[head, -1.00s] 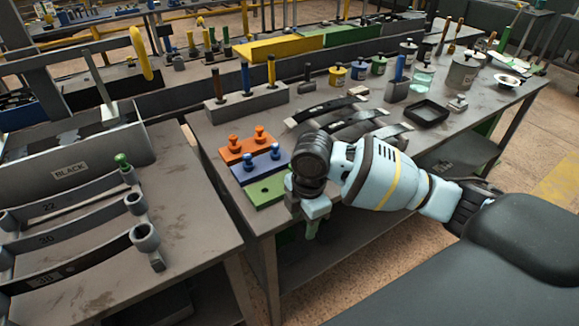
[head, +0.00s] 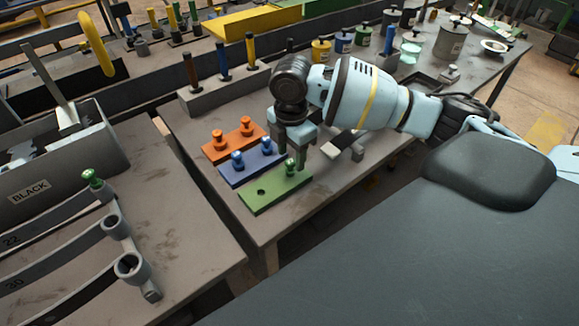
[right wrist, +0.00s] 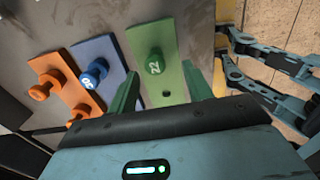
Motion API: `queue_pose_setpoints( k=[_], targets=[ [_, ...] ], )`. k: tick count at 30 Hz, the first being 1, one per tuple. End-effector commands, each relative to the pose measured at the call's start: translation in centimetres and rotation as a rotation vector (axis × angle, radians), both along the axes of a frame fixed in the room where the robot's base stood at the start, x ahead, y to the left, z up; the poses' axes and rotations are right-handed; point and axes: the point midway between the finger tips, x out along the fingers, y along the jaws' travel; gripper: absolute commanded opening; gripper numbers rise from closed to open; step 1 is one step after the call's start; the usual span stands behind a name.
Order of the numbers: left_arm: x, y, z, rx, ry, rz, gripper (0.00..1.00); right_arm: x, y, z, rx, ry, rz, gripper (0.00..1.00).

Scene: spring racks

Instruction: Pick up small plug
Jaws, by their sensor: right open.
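A green plug (head: 290,168) stands upright in one hole of a green plate (head: 251,208). The plate's other hole is empty. In the right wrist view the plug (right wrist: 153,64) is marked 22. My right gripper (head: 294,163) is open and points down over the plug end of the plate. In the right wrist view its two green fingers lie either side of the plate, with the plug farther out than the fingertips. Another green plug (head: 92,179) sits on the spring rack at left. My left gripper is not in view.
Beside the green plate stand a blue plate (head: 234,180) with blue plugs and an orange plate (head: 222,154) with orange plugs. A block (head: 212,96) with upright handles is behind. Bare bench lies left of the plates.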

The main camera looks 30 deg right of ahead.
Motion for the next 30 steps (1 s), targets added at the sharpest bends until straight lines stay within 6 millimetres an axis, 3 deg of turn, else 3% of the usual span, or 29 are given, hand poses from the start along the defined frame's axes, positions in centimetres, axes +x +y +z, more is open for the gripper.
queue_pose_setpoints(
  k=[5,15,24,30],
  targets=[
    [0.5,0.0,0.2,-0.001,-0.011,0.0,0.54,0.1,-0.1,-0.5,0.0,0.0,-0.001,0.5],
    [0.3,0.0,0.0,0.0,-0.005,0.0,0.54,0.5,-0.2,-4.7,0.0,0.001,0.0,0.5],
    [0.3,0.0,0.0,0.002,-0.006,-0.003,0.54,0.5,-0.2,-5.2,0.0,-0.002,0.0,0.5],
    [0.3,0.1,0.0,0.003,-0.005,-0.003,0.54,0.5,-0.2,-5.2,0.0,-0.002,0.0,0.27]
  ],
)
